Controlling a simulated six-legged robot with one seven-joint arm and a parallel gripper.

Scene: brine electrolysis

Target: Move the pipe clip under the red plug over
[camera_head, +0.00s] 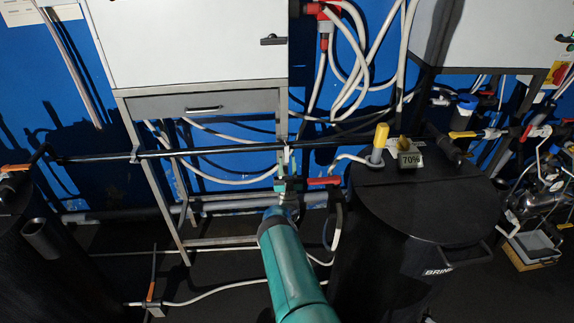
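A red plug (325,12) sits at the top centre, with white cables and hoses hanging from it. A long dark pipe (215,151) runs across the view below it. A small pale clip (287,158) is on this pipe, below and a little left of the plug. A second, grey clip (134,155) is on the pipe farther left. My teal arm reaches up from the bottom centre. My gripper (288,187) is just below the pale clip. Its fingers are small and partly hidden, so I cannot tell their opening or whether they touch the clip.
A black brine tank (425,220) with a 70% display (410,160) stands right of my arm. A red handle (323,181) is close right of my gripper. A metal frame (160,200) stands behind the pipe. Another black tank (40,265) is at left.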

